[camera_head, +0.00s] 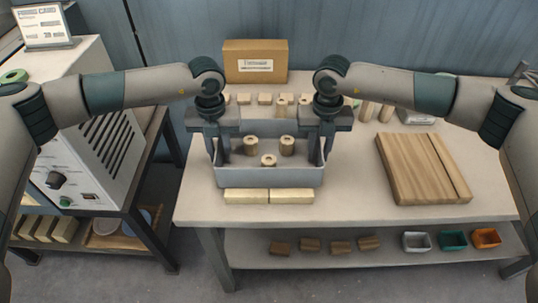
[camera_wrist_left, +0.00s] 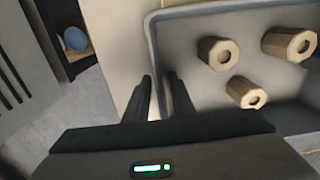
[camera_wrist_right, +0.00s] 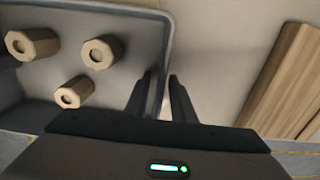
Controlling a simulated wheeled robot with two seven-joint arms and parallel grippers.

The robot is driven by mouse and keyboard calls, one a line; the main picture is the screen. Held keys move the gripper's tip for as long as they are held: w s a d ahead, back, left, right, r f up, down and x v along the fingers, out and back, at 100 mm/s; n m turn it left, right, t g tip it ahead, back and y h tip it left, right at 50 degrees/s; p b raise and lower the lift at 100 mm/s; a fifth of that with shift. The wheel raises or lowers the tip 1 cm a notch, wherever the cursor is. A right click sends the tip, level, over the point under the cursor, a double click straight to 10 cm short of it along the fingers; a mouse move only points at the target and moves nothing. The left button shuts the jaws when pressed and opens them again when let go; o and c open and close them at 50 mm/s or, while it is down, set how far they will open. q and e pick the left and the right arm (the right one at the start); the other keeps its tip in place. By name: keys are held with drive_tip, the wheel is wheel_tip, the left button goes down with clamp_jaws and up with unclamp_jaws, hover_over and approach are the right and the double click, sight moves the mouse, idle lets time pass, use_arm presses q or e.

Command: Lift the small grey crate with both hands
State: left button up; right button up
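The small grey crate (camera_head: 268,178) stands on the table, with three octagonal wooden pieces with holes (camera_head: 268,160) inside it. My left gripper (camera_head: 225,155) points down at the crate's left wall. In the left wrist view its fingers (camera_wrist_left: 158,95) stand on either side of that wall, with a gap showing between them. My right gripper (camera_head: 323,155) points down at the crate's right wall. In the right wrist view its fingers (camera_wrist_right: 160,95) straddle that wall, also apart. Whether any finger touches the wall is hard to tell.
A wooden board (camera_head: 420,168) lies to the right. A grey machine (camera_head: 95,135) stands at left.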

use_arm(q)
clamp_jaws()
use_arm(e)
clamp_jaws()
idle(0.9)
